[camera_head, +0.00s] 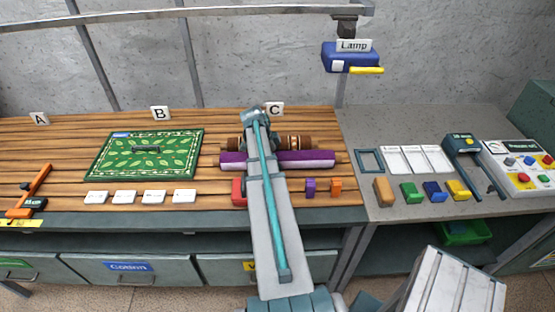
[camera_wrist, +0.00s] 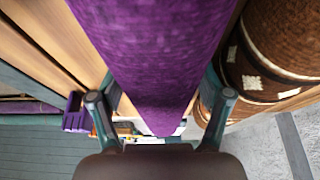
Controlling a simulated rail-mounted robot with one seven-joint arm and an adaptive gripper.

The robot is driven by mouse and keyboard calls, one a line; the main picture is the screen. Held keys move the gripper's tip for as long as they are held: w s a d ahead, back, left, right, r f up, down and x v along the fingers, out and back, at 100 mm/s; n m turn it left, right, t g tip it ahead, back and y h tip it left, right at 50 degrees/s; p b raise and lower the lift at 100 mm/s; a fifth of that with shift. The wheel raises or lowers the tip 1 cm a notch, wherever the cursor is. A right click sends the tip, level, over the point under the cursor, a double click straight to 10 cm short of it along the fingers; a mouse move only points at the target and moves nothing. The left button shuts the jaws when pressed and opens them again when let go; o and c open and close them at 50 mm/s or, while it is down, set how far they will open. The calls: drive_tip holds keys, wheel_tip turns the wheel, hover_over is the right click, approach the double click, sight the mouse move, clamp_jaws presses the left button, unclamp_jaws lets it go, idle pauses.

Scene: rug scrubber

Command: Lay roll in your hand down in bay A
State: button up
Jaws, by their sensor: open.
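A purple roll (camera_head: 305,159) lies left to right on the slatted wooden bench under the C sign (camera_head: 274,109); my arm hides part of it. In the wrist view the purple roll (camera_wrist: 150,50) runs between the two fingers of my gripper (camera_wrist: 160,97). The gripper is open around the roll, with no clear grip on it. In the head view my arm hides the gripper. Bay A, marked by the A sign (camera_head: 39,118), is at the far left; its slats (camera_head: 62,150) are largely bare.
A brown patterned roll (camera_head: 300,142) lies just behind the purple one; it is close to the right finger in the wrist view (camera_wrist: 270,50). A green rug (camera_head: 145,155) lies in bay B (camera_head: 160,113). White cards (camera_head: 140,197) line the front.

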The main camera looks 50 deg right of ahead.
drive_tip(key=shift+c, duration=0.2)
drive_tip(key=c, duration=1.4)
drive_tip(key=shift+r, duration=0.1)
